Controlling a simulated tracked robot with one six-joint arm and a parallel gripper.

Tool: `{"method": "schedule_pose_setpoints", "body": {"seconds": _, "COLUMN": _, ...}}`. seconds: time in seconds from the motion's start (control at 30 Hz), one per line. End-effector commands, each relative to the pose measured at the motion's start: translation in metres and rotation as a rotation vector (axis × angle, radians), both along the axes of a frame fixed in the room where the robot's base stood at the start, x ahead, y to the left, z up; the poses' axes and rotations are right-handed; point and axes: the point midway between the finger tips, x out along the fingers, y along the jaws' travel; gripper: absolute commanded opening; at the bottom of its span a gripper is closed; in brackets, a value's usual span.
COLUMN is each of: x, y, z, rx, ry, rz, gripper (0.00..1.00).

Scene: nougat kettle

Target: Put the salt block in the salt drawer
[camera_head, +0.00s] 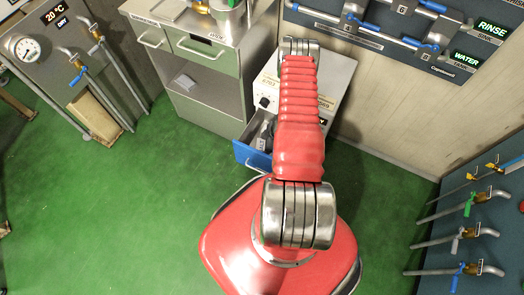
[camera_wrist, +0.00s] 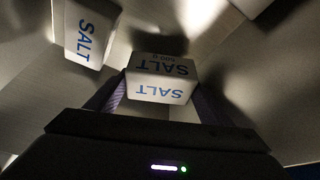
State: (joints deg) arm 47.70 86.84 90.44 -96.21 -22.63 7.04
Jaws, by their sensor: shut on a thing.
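In the wrist view, my gripper (camera_wrist: 160,92) is shut on a white salt block (camera_wrist: 161,80) with blue SALT lettering, one purple finger on each side of it. A second white block marked SALT (camera_wrist: 85,34) is at the upper left, apart from the held one. Grey, shadowed walls surround both blocks. In the head view, an open drawer with a blue front (camera_head: 250,157) sticks out of a white cabinet (camera_head: 335,75). I cannot read which drawer it is. My red arm covers much of the cabinet and hides the held block.
A grey-green counter with drawers (camera_head: 205,55) stands left of the white cabinet. Wall panels with valves and pipes are at the upper right (camera_head: 400,25) and right edge (camera_head: 480,220). A machine with a gauge (camera_head: 25,48) is at far left. Green floor is clear between.

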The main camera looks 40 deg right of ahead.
Motion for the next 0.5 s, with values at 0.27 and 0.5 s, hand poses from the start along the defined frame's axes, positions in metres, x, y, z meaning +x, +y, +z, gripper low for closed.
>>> {"method": "schedule_pose_setpoints", "body": {"seconds": 0.27, "x": 0.0, "y": 0.0, "z": -0.002, "rx": 0.001, "ry": -0.001, "rz": 0.0, "gripper": 0.3}}
{"method": "schedule_pose_setpoints", "body": {"seconds": 0.5, "x": 0.0, "y": 0.001, "z": -0.026, "rx": 0.001, "ry": 0.0, "rz": 0.0, "gripper": 0.3}}
